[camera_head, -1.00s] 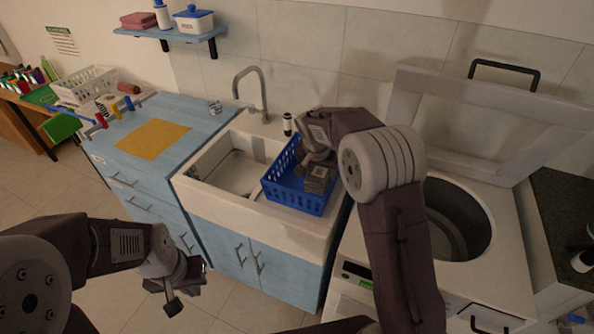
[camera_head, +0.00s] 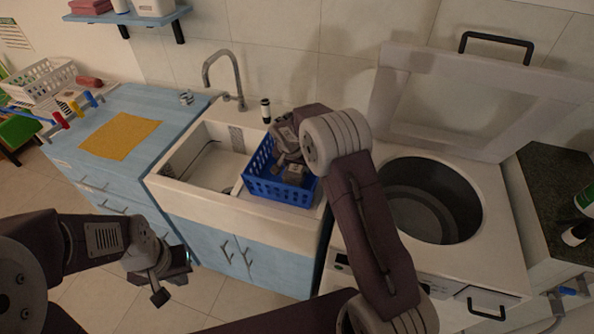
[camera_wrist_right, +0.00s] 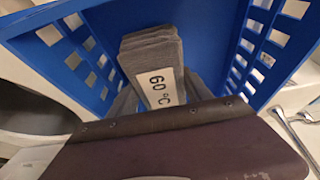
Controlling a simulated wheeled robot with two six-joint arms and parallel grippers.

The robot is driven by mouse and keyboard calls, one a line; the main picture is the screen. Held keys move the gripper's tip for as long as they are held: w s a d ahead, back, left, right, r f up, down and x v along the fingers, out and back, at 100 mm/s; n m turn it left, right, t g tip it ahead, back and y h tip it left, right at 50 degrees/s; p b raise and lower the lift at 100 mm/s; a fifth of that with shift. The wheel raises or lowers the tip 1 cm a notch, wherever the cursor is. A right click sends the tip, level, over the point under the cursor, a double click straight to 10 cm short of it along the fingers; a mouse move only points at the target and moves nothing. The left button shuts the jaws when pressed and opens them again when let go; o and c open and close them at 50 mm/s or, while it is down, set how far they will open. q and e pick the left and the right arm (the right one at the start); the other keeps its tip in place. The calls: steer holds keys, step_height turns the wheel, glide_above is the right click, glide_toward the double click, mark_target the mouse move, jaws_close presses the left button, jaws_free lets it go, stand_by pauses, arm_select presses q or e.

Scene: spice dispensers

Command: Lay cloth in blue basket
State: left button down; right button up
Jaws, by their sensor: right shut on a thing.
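The blue basket (camera_head: 280,190) sits in the right part of the white sink, and its walls fill much of the right wrist view (camera_wrist_right: 230,25). A grey folded cloth (camera_head: 295,173) is inside the basket outline; in the right wrist view the cloth (camera_wrist_right: 150,50) carries a white "60 °C" label. My right gripper (camera_head: 290,158) points down into the basket and is shut on the cloth; its fingertips are mostly hidden by my arm. Whether the cloth touches the basket floor cannot be told. My left gripper (camera_head: 174,280) is open and empty, in front of the blue cabinets.
An open top-loading washer (camera_head: 430,200) stands right. A yellow cloth (camera_head: 120,136) lies on the left counter.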

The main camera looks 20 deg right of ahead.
steer(key=shift+s+f, duration=0.15)
steer(key=shift+f, duration=0.75)
steer(key=shift+w+f, duration=0.25)
steer(key=shift+f, duration=0.3)
steer(key=o, duration=1.5)
steer(key=shift+c, duration=0.2)
steer(key=shift+s+r, duration=0.1)
steer(key=shift+r, duration=0.4)
steer(key=v, duration=1.1)
steer(key=shift+s+r, duration=0.1)
steer(key=shift+r, duration=0.1)
